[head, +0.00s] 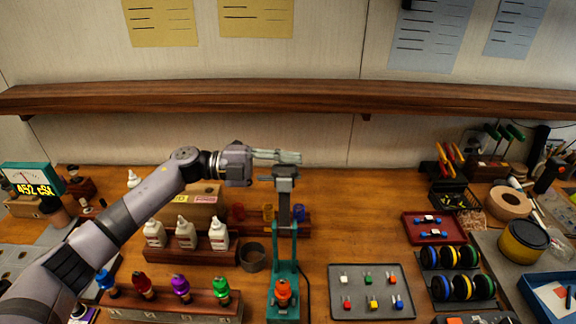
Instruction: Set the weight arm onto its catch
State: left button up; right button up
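A teal stand (284,252) stands on the bench just right of the middle, with an orange knob-like part (283,292) at its near end. A dark grey upright arm with a block-shaped head (285,181) rises from the stand; it looks like the weight arm. I cannot make out the catch. My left gripper (284,156) points right, level, just above and behind or against the block head; contact is unclear. Its fingers lie close together in side view, so whether they are open or shut is unclear. My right gripper is out of view.
White bottles (186,233) stand in a rack left of the stand, with colored knobs in a wooden rack (173,305) nearer. A grey tray (371,291) with small colored parts lies to the right. A wooden shelf (430,99) crosses the wall above my gripper.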

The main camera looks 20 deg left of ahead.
pick_arm(q)
grip_shut()
jog(key=shift+r, duration=0.1)
dwell(0.4)
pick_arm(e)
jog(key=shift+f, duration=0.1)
